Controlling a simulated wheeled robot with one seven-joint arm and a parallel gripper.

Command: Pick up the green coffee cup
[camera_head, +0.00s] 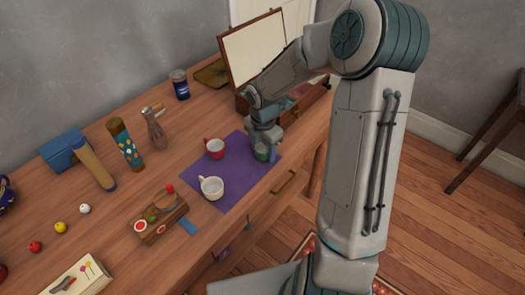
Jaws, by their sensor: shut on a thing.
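A green cup (262,153) stands on or just above the purple mat (234,186), near its right side. My gripper (264,143) reaches down over it from above and is shut on it. The gripper hides the upper part of the cup, and the fingertips are too small to make out clearly. A red cup (214,148) stands on the mat to the left of my gripper. A white cup (211,188) stands nearer the front of the mat.
An open wooden box (262,52) with a raised lid stands behind my gripper. A blue jar (180,84), a wooden figure (155,130) and a patterned cylinder (125,145) stand to the left. A wooden toy (158,217) lies by the mat's front left. The mat's centre is clear.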

